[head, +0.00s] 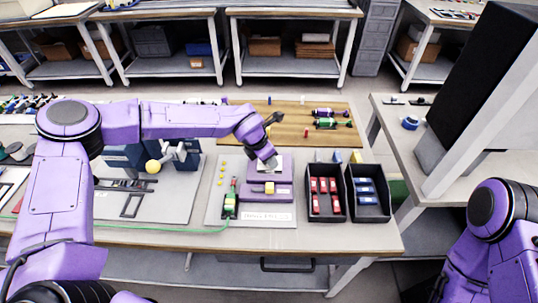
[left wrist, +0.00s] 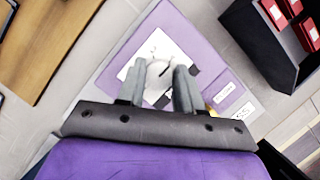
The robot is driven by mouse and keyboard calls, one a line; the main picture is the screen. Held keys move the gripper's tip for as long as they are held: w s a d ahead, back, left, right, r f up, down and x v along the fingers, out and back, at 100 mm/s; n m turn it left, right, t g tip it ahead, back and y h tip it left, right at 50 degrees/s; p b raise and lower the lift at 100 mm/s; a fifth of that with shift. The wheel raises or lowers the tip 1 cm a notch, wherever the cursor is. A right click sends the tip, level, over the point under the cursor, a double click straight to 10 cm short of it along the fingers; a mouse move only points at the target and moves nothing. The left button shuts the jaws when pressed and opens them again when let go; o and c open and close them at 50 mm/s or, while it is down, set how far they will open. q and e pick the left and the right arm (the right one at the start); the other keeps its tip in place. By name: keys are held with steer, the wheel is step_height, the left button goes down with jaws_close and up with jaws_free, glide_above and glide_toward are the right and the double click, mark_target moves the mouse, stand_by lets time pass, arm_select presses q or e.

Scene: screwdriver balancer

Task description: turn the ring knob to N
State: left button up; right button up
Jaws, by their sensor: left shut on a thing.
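A purple device (head: 284,178) stands on the grey board, with a white dial plate on its top; the plate (left wrist: 164,47) also shows in the left wrist view. My left gripper (head: 270,163) reaches down onto this plate from above. In the left wrist view my left gripper's two fingers (left wrist: 160,75) stand a little apart over the plate, closed on the ring knob, which is mostly hidden between them. Dark marks show on the plate, but I cannot read the letters or tell where the knob points. My right arm shows at the lower right; its gripper is out of view.
A black bin with red boxes (head: 311,209) and a bin with blue boxes (head: 386,209) stand right of the device. A green-and-red screwdriver (head: 230,202) stands to its left. A wooden board (head: 285,128) with tools lies behind.

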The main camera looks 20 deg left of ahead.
arm_select(q)
steer(key=shift+w+r, duration=0.1)
steer(key=o, duration=1)
steer(key=shift+a, duration=0.1)
steer(key=b+v, duration=0.1)
steer(key=v, duration=0.9)
steer(key=shift+r+b, duration=0.25)
steer(key=shift+b, duration=0.1)
